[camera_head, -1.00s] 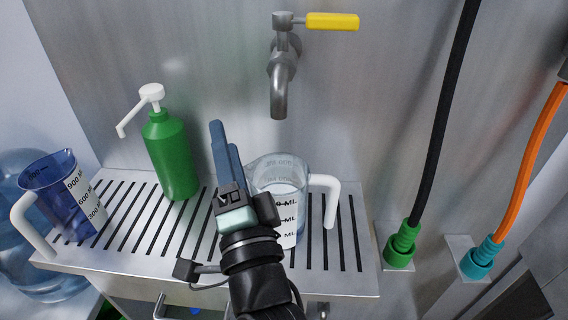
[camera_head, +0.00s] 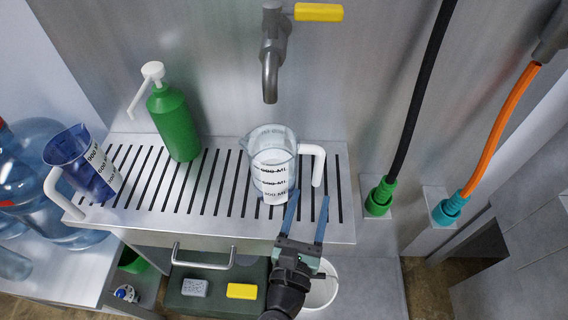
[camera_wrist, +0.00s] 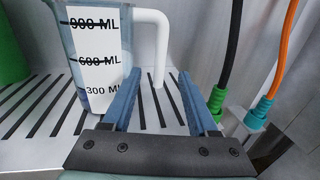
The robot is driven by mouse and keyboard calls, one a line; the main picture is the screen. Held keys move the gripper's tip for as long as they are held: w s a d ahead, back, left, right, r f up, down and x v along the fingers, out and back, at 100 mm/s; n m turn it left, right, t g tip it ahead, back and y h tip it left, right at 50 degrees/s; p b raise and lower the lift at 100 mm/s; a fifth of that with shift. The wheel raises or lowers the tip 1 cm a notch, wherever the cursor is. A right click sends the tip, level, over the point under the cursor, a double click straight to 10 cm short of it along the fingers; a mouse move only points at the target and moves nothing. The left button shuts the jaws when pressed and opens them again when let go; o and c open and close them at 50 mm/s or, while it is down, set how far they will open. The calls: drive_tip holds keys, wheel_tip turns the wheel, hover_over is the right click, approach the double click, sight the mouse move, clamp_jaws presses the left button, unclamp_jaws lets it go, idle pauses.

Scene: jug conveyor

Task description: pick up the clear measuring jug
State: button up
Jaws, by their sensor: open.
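The clear measuring jug (camera_head: 271,150) stands upright on the slotted metal shelf under the tap, its white handle on the right. In the wrist view the jug (camera_wrist: 66,40) is at the upper left, with a white label of volume marks and its handle (camera_wrist: 151,50) beside it. My gripper (camera_head: 307,200) is open and empty, in front of the jug and low at the shelf's front edge. In the wrist view its two blue fingers (camera_wrist: 160,82) point forward, with the handle's lower part beyond the gap between them. The fingers do not appear to hold the handle.
A blue jug (camera_head: 80,165) and a green pump bottle (camera_head: 174,125) stand left on the slotted shelf (camera_head: 240,228). The tap (camera_head: 270,60) hangs above the clear jug. A black hose (camera_head: 421,90) and an orange hose (camera_head: 505,125) rise at right. A white bucket (camera_head: 322,292) is below.

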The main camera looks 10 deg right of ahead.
sight(317, 172)
drive_tip(key=p+x, duration=0.1)
drive_tip(key=x, duration=0.8)
drive_tip(key=shift+w+d, duration=0.1)
drive_tip(key=shift+w, duration=0.05)
clamp_jaws()
idle(0.9)
drive_tip(key=shift+r, duration=0.15)
